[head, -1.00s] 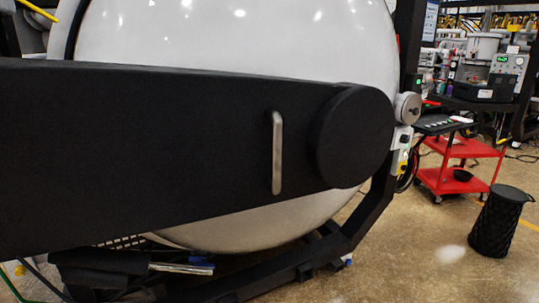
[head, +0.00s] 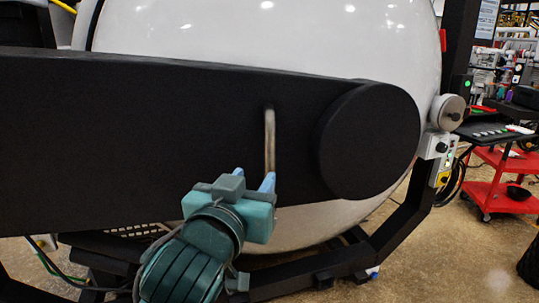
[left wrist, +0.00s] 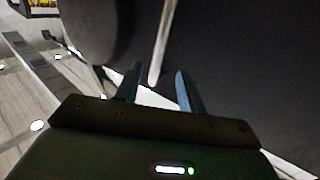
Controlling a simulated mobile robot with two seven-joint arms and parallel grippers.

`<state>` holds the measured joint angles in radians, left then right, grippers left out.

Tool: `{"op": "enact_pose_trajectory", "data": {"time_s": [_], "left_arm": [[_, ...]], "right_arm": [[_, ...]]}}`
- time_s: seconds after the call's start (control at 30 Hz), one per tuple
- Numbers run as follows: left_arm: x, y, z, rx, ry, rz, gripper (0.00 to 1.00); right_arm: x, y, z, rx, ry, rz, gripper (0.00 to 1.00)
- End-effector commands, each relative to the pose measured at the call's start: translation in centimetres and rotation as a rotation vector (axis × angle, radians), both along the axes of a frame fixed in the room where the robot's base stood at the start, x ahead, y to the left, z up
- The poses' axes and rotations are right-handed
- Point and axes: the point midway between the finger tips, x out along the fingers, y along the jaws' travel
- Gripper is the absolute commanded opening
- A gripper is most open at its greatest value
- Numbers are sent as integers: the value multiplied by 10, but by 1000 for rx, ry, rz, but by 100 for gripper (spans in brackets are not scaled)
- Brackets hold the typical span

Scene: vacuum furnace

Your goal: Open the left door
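The left door shows as a large white dome (head: 270,35) with a wide black arm (head: 90,140) across its front, and it looks closed. A slim metal handle (head: 269,130) stands upright on the black arm, left of the round black hub (head: 370,140). My left gripper (head: 254,178) is at the handle's lower end, coming from below. Its blue fingers (left wrist: 157,84) are open. In the left wrist view the handle (left wrist: 161,45) comes down between the fingertips, with gaps on both sides. Contact is not visible. My right gripper is not in view.
A black frame (head: 390,222) runs below and right of the dome. A grey round knob and switch box (head: 437,145) sit at its right side. A red cart (head: 500,195) stands further right. Some floor (head: 440,255) is clear at the lower right.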

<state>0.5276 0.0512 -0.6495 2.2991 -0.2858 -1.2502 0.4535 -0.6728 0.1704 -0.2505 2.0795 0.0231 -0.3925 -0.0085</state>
Motion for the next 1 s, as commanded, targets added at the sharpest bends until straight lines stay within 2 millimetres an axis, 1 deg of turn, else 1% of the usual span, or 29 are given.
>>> {"op": "enact_pose_trajectory", "data": {"time_s": [0.1, 0.3, 0.4, 0.5, 0.7, 0.97, 1.0], "left_arm": [[25, -6, 2, 4, 0, 3, 39], [66, -18, 2, 4, 1, 2, 39], [82, -22, 1, 3, 0, 1, 39], [93, -26, 1, 2, -1, 0, 39], [104, -29, 0, 1, -1, -1, 39], [104, -29, 0, 1, 0, -1, 39], [104, -29, 0, 1, 0, -1, 36]], "right_arm": [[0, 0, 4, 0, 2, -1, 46], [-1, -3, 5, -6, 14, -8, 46], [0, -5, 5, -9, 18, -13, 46], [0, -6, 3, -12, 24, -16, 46], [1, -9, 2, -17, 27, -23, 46], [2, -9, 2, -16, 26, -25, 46], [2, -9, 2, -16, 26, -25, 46]]}}
